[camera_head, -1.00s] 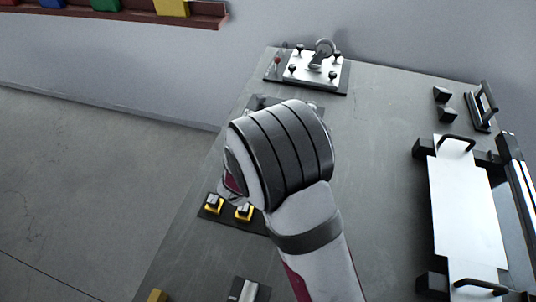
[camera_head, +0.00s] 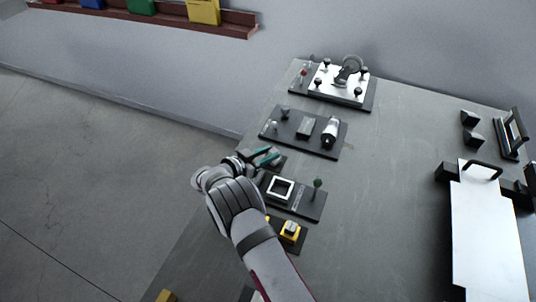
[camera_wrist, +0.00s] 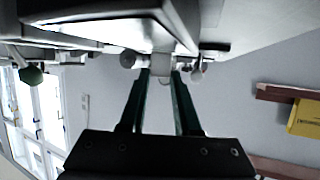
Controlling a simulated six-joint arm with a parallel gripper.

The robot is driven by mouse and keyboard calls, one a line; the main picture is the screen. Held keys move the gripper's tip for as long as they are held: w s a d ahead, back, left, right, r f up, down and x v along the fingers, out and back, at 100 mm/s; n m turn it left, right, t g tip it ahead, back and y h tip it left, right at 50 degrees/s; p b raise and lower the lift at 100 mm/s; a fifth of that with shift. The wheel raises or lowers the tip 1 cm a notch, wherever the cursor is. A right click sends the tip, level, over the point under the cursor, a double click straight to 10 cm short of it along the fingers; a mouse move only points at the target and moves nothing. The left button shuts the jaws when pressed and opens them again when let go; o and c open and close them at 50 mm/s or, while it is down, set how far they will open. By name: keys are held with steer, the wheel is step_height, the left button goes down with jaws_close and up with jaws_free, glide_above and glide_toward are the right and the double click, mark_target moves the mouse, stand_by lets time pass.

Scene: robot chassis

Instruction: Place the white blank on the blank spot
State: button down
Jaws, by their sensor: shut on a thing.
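My gripper (camera_head: 267,156) has two teal fingers and is at the left edge of the grey table, beside a dark fixture with a white square frame (camera_head: 281,188). In the wrist view my gripper (camera_wrist: 160,76) is shut on a small pale piece, which seems to be the white blank (camera_wrist: 161,66). The blank is hard to make out in the head view. The white-framed fixture also shows large at the top of the wrist view (camera_wrist: 110,36). I cannot tell which place is the blank spot.
A dark plate with a grey block and a cylinder (camera_head: 329,132) lies farther back. A white-topped fixture (camera_head: 340,85) stands behind it. A green knob (camera_head: 318,183) rises beside the frame. Yellow-based switches (camera_head: 290,231) are nearer. A white panel (camera_head: 487,230) is at right; the table's middle is clear.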

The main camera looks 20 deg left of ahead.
steer(key=shift+f, duration=0.25)
steer(key=shift+f, duration=0.1)
steer(key=c, duration=0.6)
jaws_free()
